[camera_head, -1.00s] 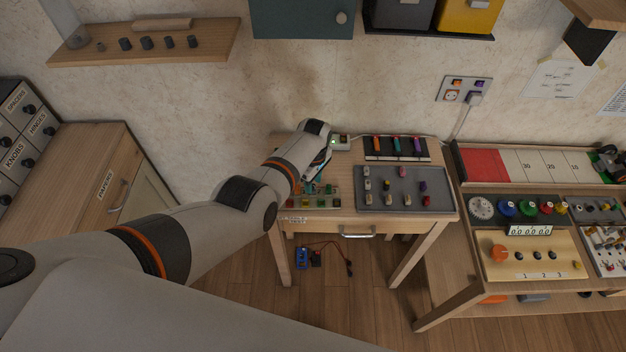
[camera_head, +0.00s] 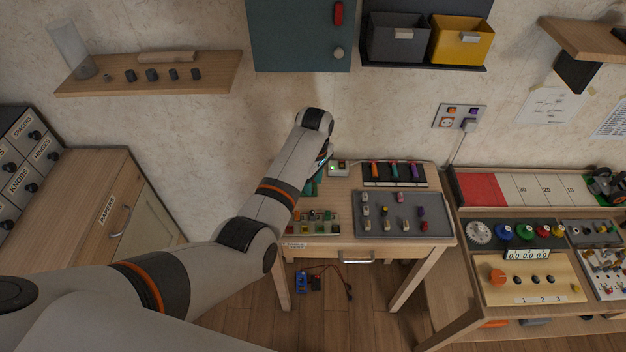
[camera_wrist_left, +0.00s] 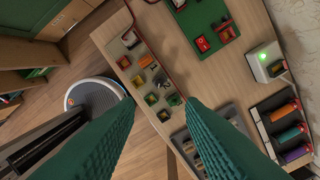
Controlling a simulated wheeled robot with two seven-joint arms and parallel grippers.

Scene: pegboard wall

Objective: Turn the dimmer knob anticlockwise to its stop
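A round orange knob (camera_head: 497,276) sits on a pale wooden panel (camera_head: 520,287) on the bench at the right, beside several small black knobs. No readable label marks it as the dimmer. My left gripper (camera_head: 322,160) is above the back left of the small table in the head view, far left of that panel; its fingers are mostly hidden by my wrist. In the left wrist view its green fingers (camera_wrist_left: 158,97) are wide apart with nothing between the tips, over the table edge and a parts tray (camera_wrist_left: 150,80). My right gripper is out of view.
The small table holds the parts tray (camera_head: 313,226), a white box with a green light (camera_head: 339,168), a grey tray (camera_head: 385,224) and a rack of coloured tools (camera_head: 394,180). A teal cabinet (camera_head: 290,35) and bins (camera_head: 398,40) hang above. Floor shows between table and drawers.

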